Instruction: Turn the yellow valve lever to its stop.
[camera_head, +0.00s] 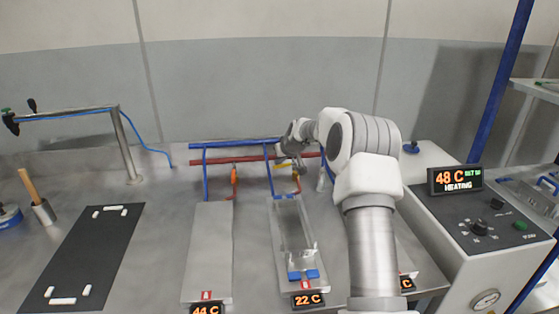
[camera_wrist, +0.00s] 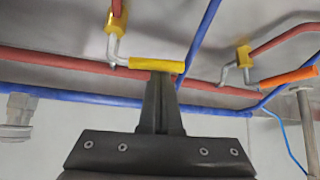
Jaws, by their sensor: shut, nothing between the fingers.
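The yellow valve lever (camera_wrist: 157,65) lies nearly level across the wrist view, joined at its left end by a bent metal arm to a yellow valve body (camera_wrist: 116,22) on a red pipe. My gripper (camera_wrist: 162,76) is shut and empty, its fingertips at the lever's right half. They overlap the lever's lower edge in this view; I cannot tell whether they touch it. In the head view my gripper (camera_head: 299,170) is at the pipes behind the middle plate, and a small part of the yellow lever (camera_head: 281,166) shows beside it.
A second valve with an orange lever (camera_wrist: 288,77) stands beside it; that lever hangs at left in the head view (camera_head: 234,176). Red and blue pipes (camera_head: 220,145) run along the back. A middle plate (camera_head: 282,215) with a 22 C display and a control box (camera_head: 470,215) stand in front.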

